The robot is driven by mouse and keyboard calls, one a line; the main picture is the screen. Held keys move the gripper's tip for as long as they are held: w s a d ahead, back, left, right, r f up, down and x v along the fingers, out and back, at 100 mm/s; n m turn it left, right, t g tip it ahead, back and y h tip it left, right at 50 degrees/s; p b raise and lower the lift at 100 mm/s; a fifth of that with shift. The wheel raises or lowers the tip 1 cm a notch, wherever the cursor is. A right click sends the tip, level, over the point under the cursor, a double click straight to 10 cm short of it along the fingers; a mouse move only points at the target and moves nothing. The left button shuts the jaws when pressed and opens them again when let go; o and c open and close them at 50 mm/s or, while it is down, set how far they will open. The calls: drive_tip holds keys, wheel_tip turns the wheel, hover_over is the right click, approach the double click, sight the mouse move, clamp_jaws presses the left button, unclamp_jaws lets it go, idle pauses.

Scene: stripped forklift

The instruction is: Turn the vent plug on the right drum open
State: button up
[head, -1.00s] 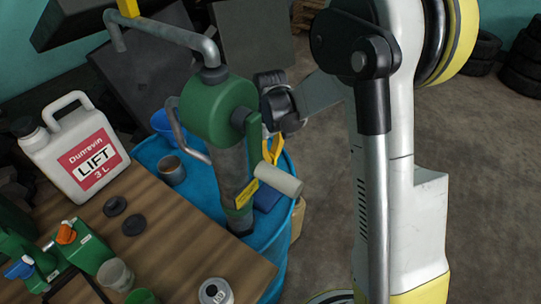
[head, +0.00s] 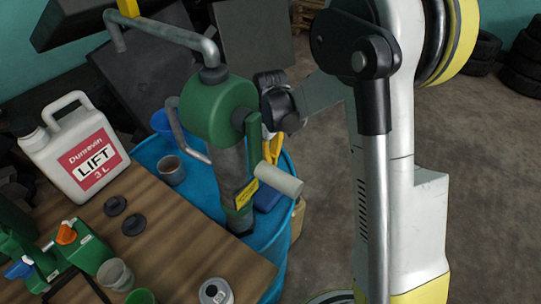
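A blue drum (head: 187,193) stands behind and beside the wooden bench. It is the only drum I can make out, and I cannot tell whether it is the right one. I cannot make out the vent plug. My gripper (head: 268,147) is behind the pump, over the far right part of the drum. Only a bit of yellow shows below my black wrist. The pump's green lever hides the fingertips, so I cannot tell whether they are open or touch anything.
The pump's lever with its pale grip (head: 278,180) stands close in front of my gripper. A white LIFT jug (head: 75,150), cups and black caps are on the wooden bench (head: 175,235). Open floor (head: 480,180) lies to the right; tyres stand at the far right.

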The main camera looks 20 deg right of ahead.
sight(271, 154)
drive_tip(key=shift+o, duration=1.2)
wheel_tip(271, 154, up, 12)
